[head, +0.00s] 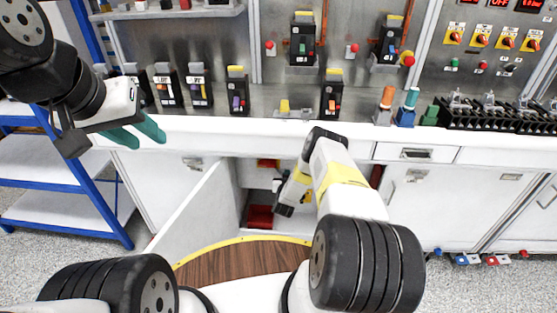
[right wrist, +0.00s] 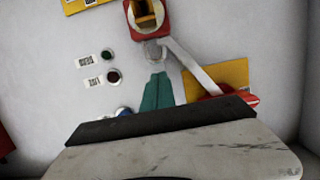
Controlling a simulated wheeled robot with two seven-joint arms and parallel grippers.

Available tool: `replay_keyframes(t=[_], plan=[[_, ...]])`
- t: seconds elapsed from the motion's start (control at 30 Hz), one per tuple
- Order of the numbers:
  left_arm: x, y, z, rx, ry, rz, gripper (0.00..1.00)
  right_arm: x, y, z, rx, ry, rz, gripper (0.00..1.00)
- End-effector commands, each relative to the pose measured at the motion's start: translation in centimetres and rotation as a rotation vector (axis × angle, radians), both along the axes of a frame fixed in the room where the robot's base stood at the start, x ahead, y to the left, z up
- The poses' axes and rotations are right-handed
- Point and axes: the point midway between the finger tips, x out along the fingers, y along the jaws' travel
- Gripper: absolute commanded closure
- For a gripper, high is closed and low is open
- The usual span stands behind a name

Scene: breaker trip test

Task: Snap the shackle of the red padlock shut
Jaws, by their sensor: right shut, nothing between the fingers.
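In the right wrist view, my right gripper (right wrist: 157,90) shows teal fingers together, with nothing between them. Its tips point at a small grey part just below a red-framed fitting (right wrist: 150,18) with a pale ring and a yellow middle, cut by the top edge. I cannot tell whether this fitting is the red padlock, and I cannot make out a shackle. In the head view my right arm reaches into the open cabinet, and its fingers are hidden. My left gripper (head: 136,133) is open and empty, with teal fingers apart, in front of the counter's left part.
A white lever (right wrist: 192,66) slants beside the right fingers towards a yellow plate (right wrist: 222,75). Two labelled buttons (right wrist: 110,66) sit left. The cabinet door (head: 195,215) stands open; a red bin (head: 260,217) is inside. Breakers (head: 238,92) line the counter (head: 230,128).

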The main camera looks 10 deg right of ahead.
Motion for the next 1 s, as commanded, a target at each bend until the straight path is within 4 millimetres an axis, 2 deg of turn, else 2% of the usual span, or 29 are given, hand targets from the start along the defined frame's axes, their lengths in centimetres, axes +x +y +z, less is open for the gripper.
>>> replay_keyframes(t=[0.1, 0.47, 0.7, 1.0], plan=[[0.0, 0.0, 0.0, 0.0, 0.0, 0.0, 0.64, 0.0, 0.0, -0.6, 0.0, 0.001, 0.0, 1.0], [0.0, 0.0, 0.0, 0.0, 0.0, 0.0, 0.64, -0.1, 0.0, -0.8, -0.001, 0.001, 0.0, 1.0], [0.0, 0.0, 0.0, 0.0, 0.0, 0.0, 0.64, -0.2, 0.1, -2.8, 0.002, 0.008, 0.001, 1.0], [0.0, 0.0, 0.0, 0.0, 0.0, 0.0, 0.64, -0.5, 0.0, -3.1, 0.003, 0.017, -0.002, 1.0]])
